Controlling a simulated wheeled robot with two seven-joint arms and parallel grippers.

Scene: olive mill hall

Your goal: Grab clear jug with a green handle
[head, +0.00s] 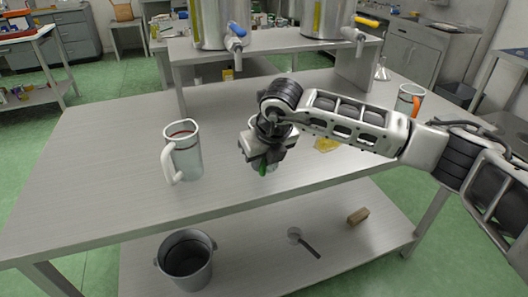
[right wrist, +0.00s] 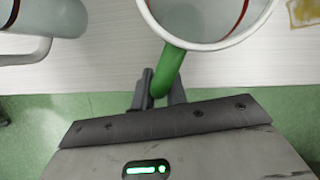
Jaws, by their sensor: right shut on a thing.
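The clear jug (right wrist: 208,45) with a green handle stands open-topped in the right wrist view, a red line around its inside. Its green handle (right wrist: 168,72) is between the fingers of my right gripper (right wrist: 158,88), which is shut on it. In the head view my right gripper (head: 262,158) is over the front middle of the metal table and hides most of the jug; a bit of the green handle (head: 262,168) shows below it. I cannot tell whether the jug touches the table. My left gripper is not in view.
A jug with a white handle (head: 186,150) stands to the left on the table (head: 100,150). A jug with an orange handle (head: 406,101) is at the right, behind my arm. A yellow patch (head: 326,144) lies nearby. A bucket (head: 187,262) stands on the lower shelf. Tapped tanks stand behind.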

